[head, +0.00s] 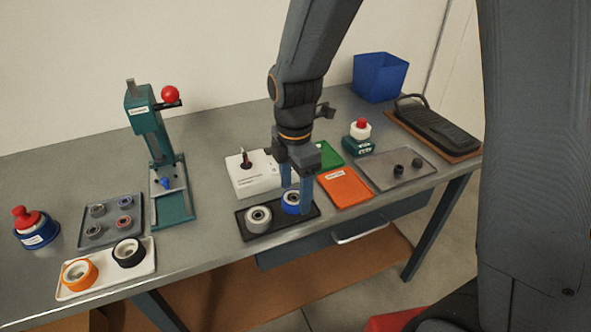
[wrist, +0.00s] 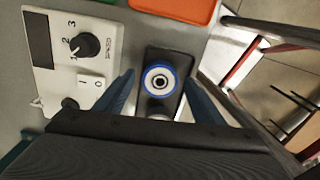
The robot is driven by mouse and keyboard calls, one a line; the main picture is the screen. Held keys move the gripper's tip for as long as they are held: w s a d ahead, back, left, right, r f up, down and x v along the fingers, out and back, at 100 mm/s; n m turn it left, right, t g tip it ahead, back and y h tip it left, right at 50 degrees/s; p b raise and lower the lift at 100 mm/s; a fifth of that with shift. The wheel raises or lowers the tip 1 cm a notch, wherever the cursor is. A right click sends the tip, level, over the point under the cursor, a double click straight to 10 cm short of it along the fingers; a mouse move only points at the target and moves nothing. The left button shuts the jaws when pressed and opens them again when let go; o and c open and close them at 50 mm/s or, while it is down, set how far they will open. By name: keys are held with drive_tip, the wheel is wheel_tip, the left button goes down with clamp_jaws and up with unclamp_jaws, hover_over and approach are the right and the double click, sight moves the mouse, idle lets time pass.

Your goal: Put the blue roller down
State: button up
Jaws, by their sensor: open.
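The blue roller (head: 291,201) sits on the black tray (head: 280,224), to the right of a grey roller (head: 258,217). In the wrist view the blue roller (wrist: 158,82) shows a blue rim, a pale ring and a dark centre hole. My gripper (head: 296,205) is over the right part of the tray with its fingers on either side of the blue roller. In the wrist view the fingers stand apart, with gaps between them and the roller. My gripper is open. The fingers hide part of the blue roller in the head view.
A white control box (head: 250,176) stands just behind the tray. An orange mat (head: 345,187) lies to the right. A green press (head: 165,160), a white tray (head: 106,276) with orange and black rollers, and a grey tray (head: 398,168) are also on the bench.

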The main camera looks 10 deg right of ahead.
wheel_tip(320, 180, up, 11)
drive_tip(key=b, duration=0.2)
drive_tip(key=s+d+f+m, duration=0.4)
drive_tip(key=d+f+m, duration=0.1)
drive_tip(key=m, duration=0.6)
drive_tip(key=s+d+f+m, duration=0.3)
drive_tip(key=d+f+m, duration=0.2)
drive_tip(key=m, duration=0.6)
drive_tip(key=d, duration=0.2)
drive_tip(key=shift+s+d+t, duration=0.35)
drive_tip(key=shift+d+t, duration=0.05)
